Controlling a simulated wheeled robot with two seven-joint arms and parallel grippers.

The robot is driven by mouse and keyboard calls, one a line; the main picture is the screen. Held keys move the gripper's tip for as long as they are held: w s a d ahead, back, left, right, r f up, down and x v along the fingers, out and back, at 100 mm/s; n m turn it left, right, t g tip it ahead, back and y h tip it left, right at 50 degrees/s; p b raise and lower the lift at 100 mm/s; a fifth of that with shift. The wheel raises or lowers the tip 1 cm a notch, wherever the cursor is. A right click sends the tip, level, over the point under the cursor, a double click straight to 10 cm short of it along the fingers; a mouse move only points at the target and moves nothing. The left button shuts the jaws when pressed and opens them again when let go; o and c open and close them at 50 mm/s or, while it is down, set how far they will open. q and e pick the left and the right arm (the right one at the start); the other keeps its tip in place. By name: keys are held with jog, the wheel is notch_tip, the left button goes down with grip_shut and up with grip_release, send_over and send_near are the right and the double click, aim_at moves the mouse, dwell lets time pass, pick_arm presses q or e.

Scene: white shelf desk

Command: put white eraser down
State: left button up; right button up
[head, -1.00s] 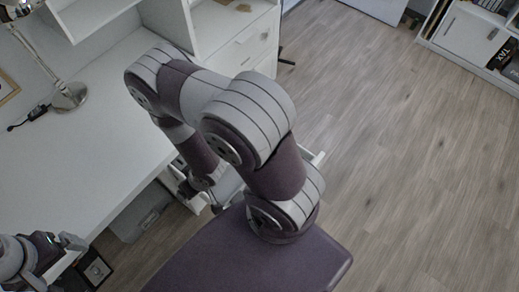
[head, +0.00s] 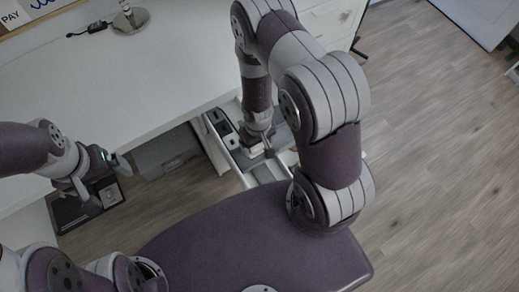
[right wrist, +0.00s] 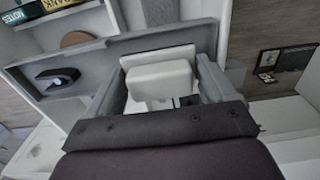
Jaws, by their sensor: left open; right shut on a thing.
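The white eraser (right wrist: 160,80) shows in the right wrist view as a pale block between the two grey fingers of my right gripper (right wrist: 162,88), which is shut on it. In the head view my right gripper (head: 257,150) points down over an open drawer (head: 238,176) below the desk's edge; the eraser cannot be made out there. From these views I cannot tell whether the eraser touches the drawer floor. My left gripper (head: 102,178) is open and empty, beside the desk's front edge at the left.
A dark, stapler-like object (right wrist: 62,78) lies in a grey compartment beside the gripper. The white desktop (head: 150,80) is largely clear, with a lamp base (head: 131,20) at the back. A grey box (head: 167,150) stands under the desk.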

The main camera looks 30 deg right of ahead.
aim_at(258, 147)
jog(key=shift+w+d+f, duration=0.1)
jog(key=shift+w+f, duration=0.1)
jog(key=shift+w, duration=0.2)
notch_tip(258, 147, down, 4)
jog(key=b, duration=0.4)
jog(key=shift+d+f, duration=0.1)
jog(key=shift+f, duration=0.15)
jog(key=shift+r, duration=0.3)
jog(key=shift+c, duration=0.5)
jog(key=shift+f, duration=0.15)
jog(key=o, duration=1.1)
